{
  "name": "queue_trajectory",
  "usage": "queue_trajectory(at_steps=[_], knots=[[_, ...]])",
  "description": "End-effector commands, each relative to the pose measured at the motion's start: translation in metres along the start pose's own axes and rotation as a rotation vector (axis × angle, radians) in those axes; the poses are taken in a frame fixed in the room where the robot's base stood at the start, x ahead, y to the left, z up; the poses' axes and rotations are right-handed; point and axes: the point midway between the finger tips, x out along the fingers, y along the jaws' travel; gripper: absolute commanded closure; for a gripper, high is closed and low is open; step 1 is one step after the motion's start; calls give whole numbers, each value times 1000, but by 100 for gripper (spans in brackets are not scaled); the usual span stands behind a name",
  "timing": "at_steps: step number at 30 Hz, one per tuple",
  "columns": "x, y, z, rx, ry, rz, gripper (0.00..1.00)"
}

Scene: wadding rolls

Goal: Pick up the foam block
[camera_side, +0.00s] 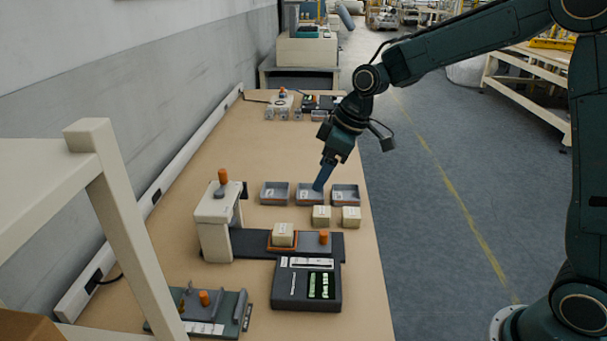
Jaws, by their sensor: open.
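Three cream blocks that look like foam are in view. One block (283,233) sits on an orange-edged plate of the dark fixture. A second block (321,216) and a third block (351,217) stand side by side on the tan table, in front of the grey trays. I cannot tell which one the task means. My gripper (320,185) points down at the middle grey tray (304,201), behind the second block and apart from all three blocks. It is open, though its fingers overlap from this side. Its tips hide part of that tray's inside.
Grey trays stand to the left (274,194) and right (345,196) of the middle one. A cream press-like stand (213,225) with an orange knob rises at the left. A dark control box (306,286) lies in front.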

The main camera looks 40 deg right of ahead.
Motion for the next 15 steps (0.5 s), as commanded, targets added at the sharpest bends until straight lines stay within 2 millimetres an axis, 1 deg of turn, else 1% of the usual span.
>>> queue_trajectory(at_steps=[1,3,6,9,12,15], knots=[[14,5,-4,-15,-3,-14,27],[31,10,-8,-42,-2,-29,27],[54,17,-14,-75,1,-49,27],[73,21,-18,-101,4,-65,27],[86,25,-20,-119,8,-76,27],[93,26,-21,-130,10,-82,27]])
